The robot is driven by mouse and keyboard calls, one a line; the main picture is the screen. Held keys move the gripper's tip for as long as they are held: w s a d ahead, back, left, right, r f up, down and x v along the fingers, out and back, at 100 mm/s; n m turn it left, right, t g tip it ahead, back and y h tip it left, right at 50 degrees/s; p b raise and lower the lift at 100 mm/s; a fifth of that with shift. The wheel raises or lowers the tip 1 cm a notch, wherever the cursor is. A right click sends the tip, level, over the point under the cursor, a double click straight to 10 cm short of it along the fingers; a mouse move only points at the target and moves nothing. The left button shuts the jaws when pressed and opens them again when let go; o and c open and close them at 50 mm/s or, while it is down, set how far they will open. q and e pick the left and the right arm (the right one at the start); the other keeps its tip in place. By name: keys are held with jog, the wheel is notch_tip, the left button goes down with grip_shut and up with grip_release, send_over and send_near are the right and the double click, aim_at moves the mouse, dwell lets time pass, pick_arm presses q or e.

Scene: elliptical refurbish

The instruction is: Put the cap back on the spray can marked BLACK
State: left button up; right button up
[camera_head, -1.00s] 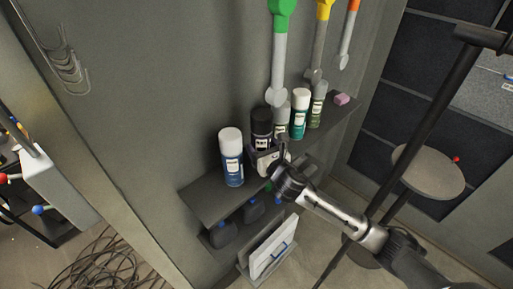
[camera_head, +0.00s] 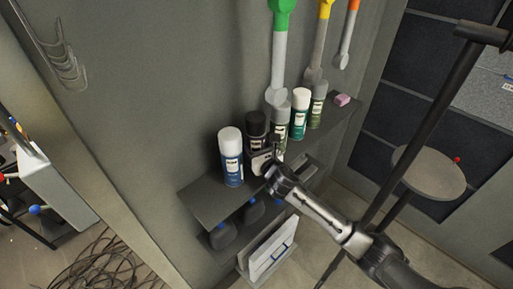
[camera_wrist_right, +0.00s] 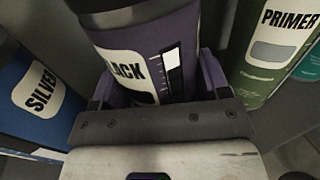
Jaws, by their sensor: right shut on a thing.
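The dark spray can marked BLACK (camera_head: 257,130) stands on the upper wall shelf, between a blue can and a grey-green can. Its top looks black in the head view; I cannot tell whether that is a cap. In the right wrist view the can (camera_wrist_right: 150,60) shows its BLACK label between my fingers, and its top is out of frame. My right gripper (camera_head: 262,156) is shut on this can, with a finger on each side (camera_wrist_right: 160,88). I cannot make out a separate loose cap. My left gripper is not in view.
A blue can marked SILVER (camera_wrist_right: 40,100) with a white cap (camera_head: 231,140) stands close on the left. A can marked PRIMER (camera_wrist_right: 272,55) is close on the right. More cans (camera_head: 300,115) and a pink block (camera_head: 342,99) sit further along the shelf (camera_head: 203,203). Coloured-handled tools hang above.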

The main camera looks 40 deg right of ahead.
jog(key=shift+f, duration=0.1)
jog(key=o, duration=1.2)
